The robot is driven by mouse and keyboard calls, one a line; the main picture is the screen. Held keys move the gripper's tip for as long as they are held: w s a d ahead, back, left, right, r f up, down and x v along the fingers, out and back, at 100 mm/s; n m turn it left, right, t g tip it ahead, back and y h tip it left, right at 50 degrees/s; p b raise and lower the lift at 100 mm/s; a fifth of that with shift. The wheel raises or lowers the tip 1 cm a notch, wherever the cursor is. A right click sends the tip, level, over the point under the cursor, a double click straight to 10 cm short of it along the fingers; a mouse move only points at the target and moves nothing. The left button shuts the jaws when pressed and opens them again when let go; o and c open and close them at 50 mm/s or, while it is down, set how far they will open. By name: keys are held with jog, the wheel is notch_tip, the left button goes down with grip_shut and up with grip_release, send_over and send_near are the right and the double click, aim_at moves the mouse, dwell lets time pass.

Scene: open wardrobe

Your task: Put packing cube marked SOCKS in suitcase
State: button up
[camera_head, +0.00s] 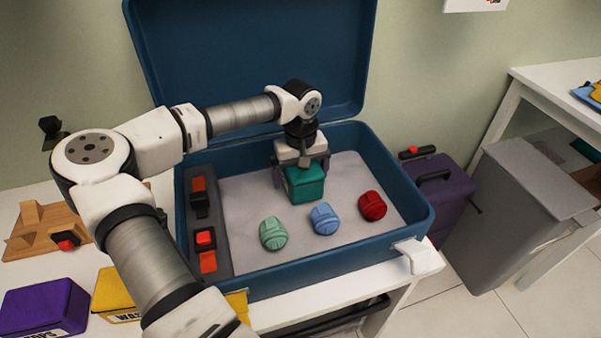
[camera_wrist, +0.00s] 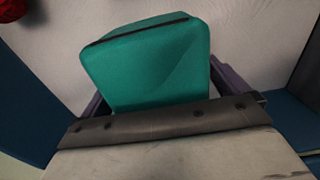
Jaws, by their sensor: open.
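A teal packing cube (camera_head: 305,184) is inside the open blue suitcase (camera_head: 388,224), towards the back middle. Its label is not visible in either view, so I cannot read whether it says SOCKS. My gripper (camera_head: 301,172) is directly above and around the cube, pointing down, with its jaws open. In the wrist view the teal cube (camera_wrist: 150,62) sits between the two dark fingers of my gripper (camera_wrist: 168,98). The cube appears to rest on the grey suitcase floor (camera_head: 242,195).
Green (camera_head: 273,233), blue (camera_head: 325,219) and red (camera_head: 372,205) rolled items lie in the suitcase's front half. A dark strip with orange-red pieces (camera_head: 205,237) lines its left side. Purple (camera_head: 43,308) and yellow (camera_head: 113,292) cubes sit outside at left. The raised lid (camera_head: 250,60) stands behind.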

notch_tip(320, 180, up, 12)
jog(key=shift+r+b, duration=0.25)
jog(key=shift+b, duration=0.05)
dwell(2.7)
